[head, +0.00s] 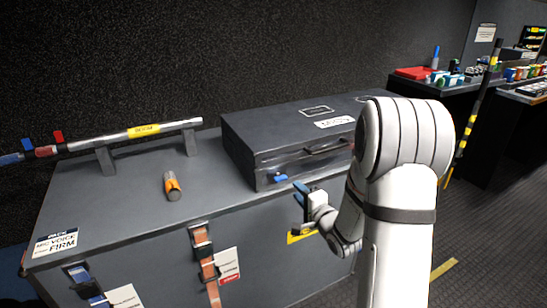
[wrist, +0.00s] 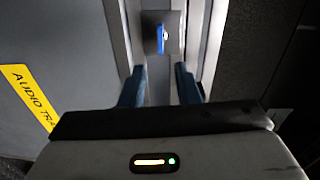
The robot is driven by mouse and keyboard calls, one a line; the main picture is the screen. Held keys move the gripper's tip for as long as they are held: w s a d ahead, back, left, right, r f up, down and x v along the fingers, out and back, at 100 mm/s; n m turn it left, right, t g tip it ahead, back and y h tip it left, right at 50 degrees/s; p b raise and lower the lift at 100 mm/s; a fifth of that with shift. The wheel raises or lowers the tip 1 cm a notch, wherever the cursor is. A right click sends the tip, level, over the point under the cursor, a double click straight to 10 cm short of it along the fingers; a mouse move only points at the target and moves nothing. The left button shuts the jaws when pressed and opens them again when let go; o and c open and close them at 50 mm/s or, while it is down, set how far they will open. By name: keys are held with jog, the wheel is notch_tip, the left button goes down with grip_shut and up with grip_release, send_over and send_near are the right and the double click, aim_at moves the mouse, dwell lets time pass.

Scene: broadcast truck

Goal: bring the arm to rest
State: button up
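My gripper (head: 300,191) is in front of the grey chest, just right of and below the blue latch (head: 280,178) on the dark case (head: 285,135). In the wrist view my gripper (wrist: 160,86) has its two blue fingers apart, with nothing held between them. A blue latch (wrist: 160,38) on a grey plate shows beyond the fingertips, apart from them. My white arm reaches in from the right of the head view, bent at the elbow.
The grey chest (head: 130,205) carries the case, an orange-and-grey cylinder (head: 172,186) and a silver bar (head: 130,134) on supports. A striped pole (head: 470,120) stands at right. Back tables hold a red tray (head: 413,73) and small items. Dark floor lies at right.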

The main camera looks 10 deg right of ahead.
jog(key=s+d+r+n+g+h+p, duration=0.1)
jog(key=s+r+n+g+h+p, duration=0.6)
jog(key=r, duration=0.5)
jog(key=s+a+r+n+g+p, duration=0.1)
jog(key=s+r+n+g+p, duration=0.1)
jog(key=s, duration=0.5)
jog(key=s+a+r+n+g+y+p, duration=0.1)
jog(key=s+a+r+n+g+p, duration=0.1)
jog(key=s, duration=0.6)
jog(key=s+a+r+n+g+y+p, duration=0.1)
jog(key=s+r+n+g+p, duration=0.2)
jog(key=s, duration=0.5)
notch_tip(320, 180, up, 2)
jog(key=shift+s+a+p, duration=0.25)
jog(key=shift+a+p, duration=0.15)
jog(key=shift+p, duration=0.3)
